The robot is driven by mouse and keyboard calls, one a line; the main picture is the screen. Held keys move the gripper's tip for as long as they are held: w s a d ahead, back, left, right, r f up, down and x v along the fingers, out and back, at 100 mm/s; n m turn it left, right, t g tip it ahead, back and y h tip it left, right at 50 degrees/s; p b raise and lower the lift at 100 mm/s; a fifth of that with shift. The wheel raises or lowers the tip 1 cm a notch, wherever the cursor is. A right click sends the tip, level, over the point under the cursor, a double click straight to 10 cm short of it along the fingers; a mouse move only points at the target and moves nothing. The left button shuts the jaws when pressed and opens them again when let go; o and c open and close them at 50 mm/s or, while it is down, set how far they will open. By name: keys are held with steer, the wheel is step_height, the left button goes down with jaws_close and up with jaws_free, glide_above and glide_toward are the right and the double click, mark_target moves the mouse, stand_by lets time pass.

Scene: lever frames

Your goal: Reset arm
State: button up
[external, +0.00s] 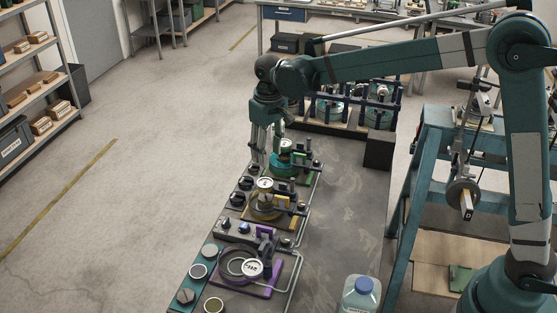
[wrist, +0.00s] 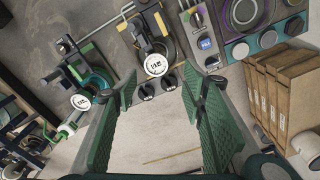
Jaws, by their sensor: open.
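My gripper (external: 264,148) hangs pointing down at the left edge of the bench, beside the green lever frame (external: 288,148). In the wrist view, the two green ribbed fingers of my gripper (wrist: 160,98) stand wide apart, with bare floor between them and nothing held. The yellow lever frame (external: 263,207) and the purple lever frame (external: 252,272) sit nearer along the same edge. The wrist view shows the green frame (wrist: 92,82) at left, the yellow one (wrist: 155,50) at top middle and the purple one (wrist: 243,14) at top right. Each carries a round white dial.
A dark rack with jars (external: 345,108) stands at the bench's far end. A clear bottle with a blue cap (external: 361,295) stands at the near end. Cardboard boxes (wrist: 283,85) show at right in the wrist view.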

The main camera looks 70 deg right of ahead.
steer(key=s+a+r+n+t+b, duration=0.1)
steer(key=s+a+r+t+b, duration=0.15)
steer(key=s+a, duration=0.6)
steer(key=s+a+r+n+t+b, duration=0.1)
steer(key=s+a+r+n, duration=0.15)
steer(key=s+a, duration=0.6)
steer(key=s+a+f+t+b, duration=0.1)
steer(key=s+a+f, duration=0.1)
steer(key=s, duration=0.5)
steer(key=s+a+f+n+t+b, duration=0.1)
steer(key=s+a+f, duration=0.1)
steer(key=s, duration=0.6)
steer(key=s+a+f+n+t+b, duration=0.1)
steer(key=s+a+f, duration=0.2)
steer(key=s, duration=0.5)
steer(key=shift+f, duration=0.85)
steer(key=shift+s, duration=0.1)
